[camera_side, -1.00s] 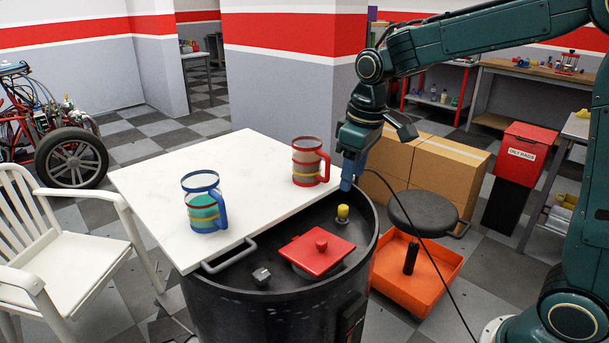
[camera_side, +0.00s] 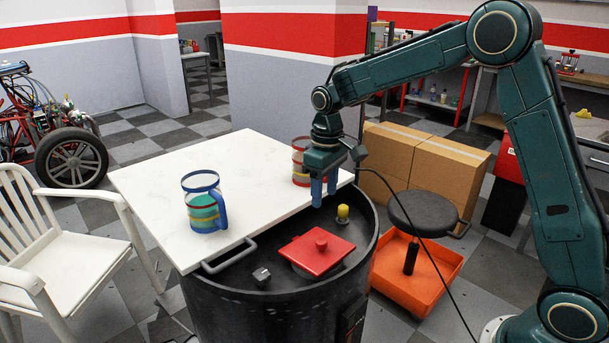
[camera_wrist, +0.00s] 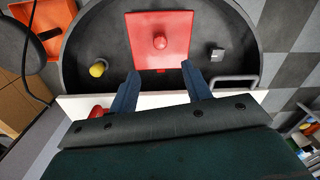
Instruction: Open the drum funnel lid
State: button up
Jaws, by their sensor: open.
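My gripper (camera_side: 323,190) points down above the drum's back edge, behind and above the lid, near the yellow cap. It is open and empty, its two blue fingers (camera_wrist: 158,85) apart and not touching the lid.
A white board (camera_side: 190,165) covers the drum's back left and bears a blue-handled mug (camera_side: 205,208) and a red mug (camera_side: 300,168), partly hidden by my gripper. A yellow cap (camera_side: 343,212), a grey fitting (camera_side: 261,276) and a bar handle (camera_side: 228,257) stand around the lid.

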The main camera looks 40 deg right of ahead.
aim_at(322, 241)
notch_tip(322, 241, down, 13)
jog(key=shift+a+f, duration=0.15)
dwell(0.5)
grip_shut()
